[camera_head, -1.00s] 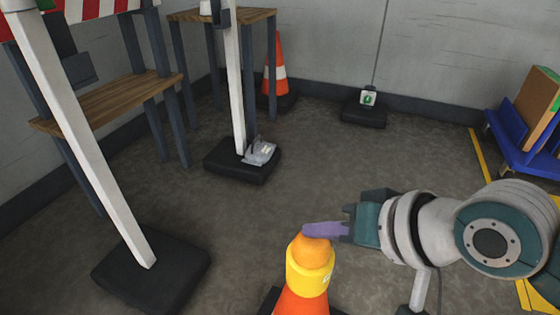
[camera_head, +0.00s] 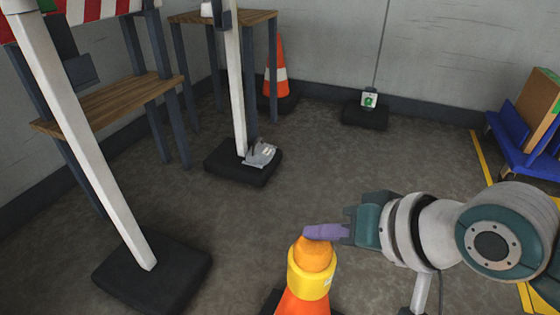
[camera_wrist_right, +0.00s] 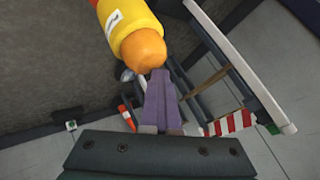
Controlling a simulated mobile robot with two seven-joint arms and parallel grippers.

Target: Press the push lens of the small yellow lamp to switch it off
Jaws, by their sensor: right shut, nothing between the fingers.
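The small yellow lamp (camera_head: 312,282) sits on top of an orange cone (camera_head: 303,304) at the bottom of the head view. Its orange push lens (camera_head: 314,253) faces up. My right gripper (camera_head: 307,233) is shut with empty purple fingers, and its tips are at the upper edge of the lens. In the right wrist view, the fingertips (camera_wrist_right: 157,73) appear right at the end of the orange lens (camera_wrist_right: 143,50), with the yellow lamp body (camera_wrist_right: 122,20) beyond. I cannot tell whether they press on it or only touch. My left gripper is not in view.
Posts on black bases (camera_head: 152,272) stand at the left, near wooden-topped tables (camera_head: 110,100). A striped cone (camera_head: 277,70) and a small black base (camera_head: 365,116) stand by the back wall. A blue cart (camera_head: 525,150) is at the right. The floor between is clear.

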